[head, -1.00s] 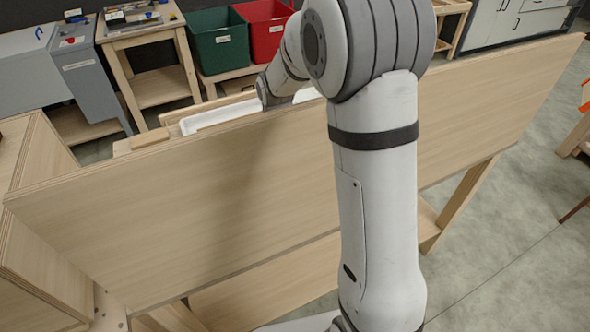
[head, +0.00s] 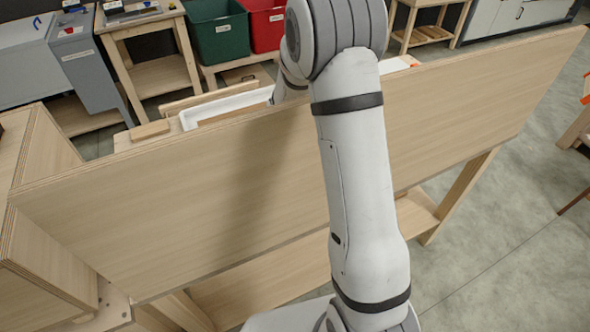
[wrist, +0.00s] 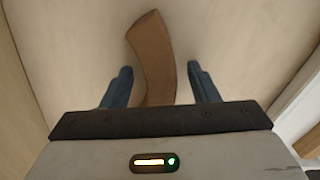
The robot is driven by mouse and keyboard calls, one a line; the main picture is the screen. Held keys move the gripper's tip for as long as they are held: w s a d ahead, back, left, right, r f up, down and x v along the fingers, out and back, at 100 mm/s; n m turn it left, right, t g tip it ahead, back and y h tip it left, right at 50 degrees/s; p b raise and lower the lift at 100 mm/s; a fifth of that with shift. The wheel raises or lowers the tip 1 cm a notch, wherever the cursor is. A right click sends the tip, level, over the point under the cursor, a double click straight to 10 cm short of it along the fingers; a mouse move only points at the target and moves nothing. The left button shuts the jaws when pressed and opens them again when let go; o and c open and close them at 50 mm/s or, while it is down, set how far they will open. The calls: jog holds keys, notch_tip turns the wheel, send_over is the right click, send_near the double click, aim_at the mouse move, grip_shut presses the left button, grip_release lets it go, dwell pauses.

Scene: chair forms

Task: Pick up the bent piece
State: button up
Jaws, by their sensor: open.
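The bent piece (wrist: 154,62) is a brown wooden piece with a bend along its length. In the wrist view it lies on a pale wooden surface (wrist: 225,40). My gripper (wrist: 161,75) is open, with one blue-grey finger on each side of the piece's lower part. The fingers look apart from the piece, with a wider gap on the right. The piece's lower end is hidden behind the gripper body. In the head view the bent piece and my gripper are hidden behind the upright wooden panel and my arm.
A large upright wooden panel (head: 180,215) stands in front of the work area. Behind it are a white tray (head: 235,103) and a small wooden block (head: 150,130). In the wrist view, a pale wall (wrist: 18,90) runs along the left and a white edge (wrist: 300,105) lies at right.

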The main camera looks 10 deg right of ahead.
jog(key=c, duration=1.1)
jog(key=shift+r, duration=0.1)
